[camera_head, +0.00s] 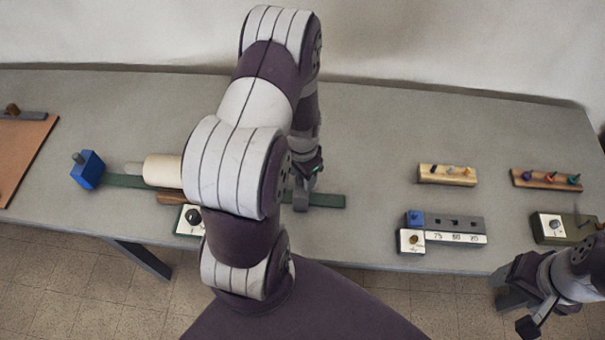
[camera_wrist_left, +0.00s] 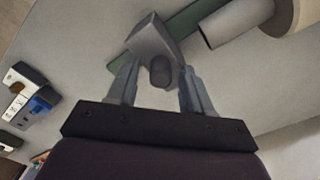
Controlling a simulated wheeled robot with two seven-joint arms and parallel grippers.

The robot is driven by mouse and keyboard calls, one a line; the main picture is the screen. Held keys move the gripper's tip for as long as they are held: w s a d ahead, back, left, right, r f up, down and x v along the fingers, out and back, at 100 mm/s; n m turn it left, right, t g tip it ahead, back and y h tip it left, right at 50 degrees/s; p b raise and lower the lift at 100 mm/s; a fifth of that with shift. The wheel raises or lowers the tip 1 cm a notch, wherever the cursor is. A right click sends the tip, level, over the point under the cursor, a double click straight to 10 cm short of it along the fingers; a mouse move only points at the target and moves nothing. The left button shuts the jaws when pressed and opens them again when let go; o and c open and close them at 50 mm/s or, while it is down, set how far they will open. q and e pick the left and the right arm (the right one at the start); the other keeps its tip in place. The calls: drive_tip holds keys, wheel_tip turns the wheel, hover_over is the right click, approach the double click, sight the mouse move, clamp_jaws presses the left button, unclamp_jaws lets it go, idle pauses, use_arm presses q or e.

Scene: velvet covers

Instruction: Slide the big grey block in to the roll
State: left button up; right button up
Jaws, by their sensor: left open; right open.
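The big grey block (camera_wrist_left: 150,38) with a dark round knob (camera_wrist_left: 160,71) sits on the green rail (camera_head: 328,200). My left gripper (camera_wrist_left: 160,92) is open, with one finger on each side of the knob; I cannot tell whether they touch it. In the head view this gripper (camera_head: 303,185) is low over the rail, and my arm hides much of the block. The cream roll (camera_head: 162,170) lies along the rail to the left, partly behind my arm. Its grey core end (camera_wrist_left: 228,24) faces the block across a gap. My right gripper (camera_head: 522,308) is open and empty at the lower right.
A blue block (camera_head: 88,169) stands at the rail's left end. A small dial box (camera_head: 188,219) lies in front of the rail. A grey gauge strip (camera_head: 458,223), wooden peg racks (camera_head: 447,174) and a green box (camera_head: 552,229) are to the right. A brown board (camera_head: 22,150) lies far left.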

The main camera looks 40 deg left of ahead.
use_arm(q)
wheel_tip(320, 180, up, 12)
drive_tip(key=shift+r, duration=0.15)
